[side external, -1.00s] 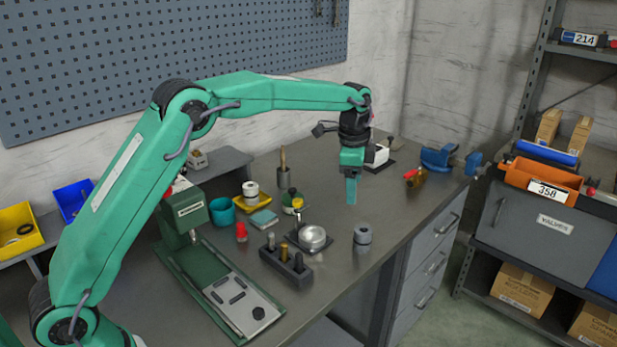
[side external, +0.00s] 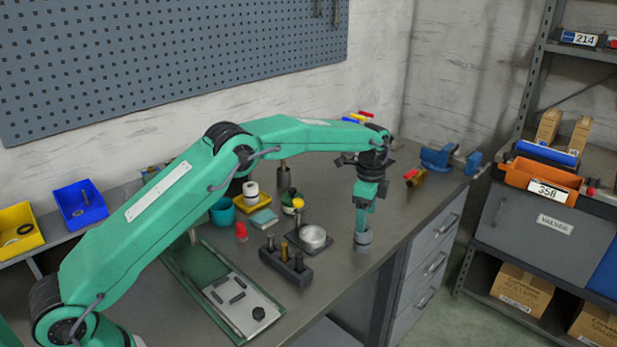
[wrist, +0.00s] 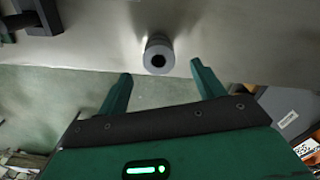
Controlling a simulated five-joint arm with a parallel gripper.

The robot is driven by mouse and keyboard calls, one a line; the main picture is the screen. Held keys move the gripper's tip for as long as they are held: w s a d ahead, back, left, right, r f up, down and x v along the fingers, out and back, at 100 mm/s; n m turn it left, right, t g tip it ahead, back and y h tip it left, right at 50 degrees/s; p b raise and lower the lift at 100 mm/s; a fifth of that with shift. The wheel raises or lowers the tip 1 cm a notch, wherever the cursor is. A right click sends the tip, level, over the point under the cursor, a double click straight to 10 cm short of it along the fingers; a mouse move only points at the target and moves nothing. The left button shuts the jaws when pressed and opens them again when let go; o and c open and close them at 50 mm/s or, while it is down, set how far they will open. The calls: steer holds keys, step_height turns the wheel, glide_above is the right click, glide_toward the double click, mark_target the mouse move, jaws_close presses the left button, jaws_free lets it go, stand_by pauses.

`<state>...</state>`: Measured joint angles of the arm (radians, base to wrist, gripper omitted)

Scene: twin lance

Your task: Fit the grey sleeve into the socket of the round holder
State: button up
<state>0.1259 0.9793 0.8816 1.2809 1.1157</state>
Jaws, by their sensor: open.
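The grey sleeve (side external: 363,243) is a short upright cylinder near the bench's front edge. In the wrist view the sleeve (wrist: 159,55) shows its dark bore, lying between the lines of my fingertips. My gripper (side external: 362,222) points down right at the sleeve's top; its fingers are open in the wrist view (wrist: 161,68). I cannot tell whether they touch it. A shiny round metal piece (side external: 313,238) on a dark square plate, apparently the round holder, stands left of the sleeve. Its socket cannot be made out.
A red piece (side external: 241,232), a teal cup (side external: 222,211) and a yellow tray (side external: 252,204) stand farther left. A blue vise (side external: 440,158) is at the back right. Bare bench surrounds the sleeve.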

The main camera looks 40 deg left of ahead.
mark_target(363, 239)
steer(key=shift+f, duration=0.35)
steer(key=shift+f, duration=0.1)
steer(key=shift+s+f, duration=0.15)
steer(key=shift+f, duration=2.35)
steer(key=shift+c, duration=0.5)
steer(key=c, duration=1)
